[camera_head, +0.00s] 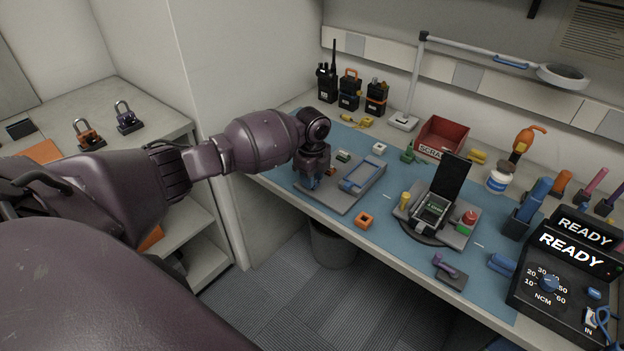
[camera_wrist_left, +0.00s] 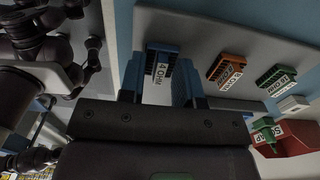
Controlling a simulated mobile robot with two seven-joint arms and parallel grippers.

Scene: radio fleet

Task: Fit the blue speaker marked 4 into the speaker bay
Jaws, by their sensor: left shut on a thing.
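My left gripper (camera_head: 313,183) is low over the left end of a grey board (camera_head: 343,203) on the blue mat. In the left wrist view, its blue fingers (camera_wrist_left: 158,92) are shut on the blue speaker (camera_wrist_left: 160,66), whose white label reads 4 OHM. The head view mostly hides this speaker behind the gripper. I cannot tell whether it still touches the board. An open radio (camera_head: 433,211) with a raised black lid sits in a grey fixture further right. Its interior is too small to make out the speaker bay. My right gripper is not in view.
An orange speaker (camera_wrist_left: 225,71) and a green one (camera_wrist_left: 277,79) lie beside the held one. A lamp (camera_head: 415,85) stands behind. A black tester (camera_head: 565,280) fills the right end.

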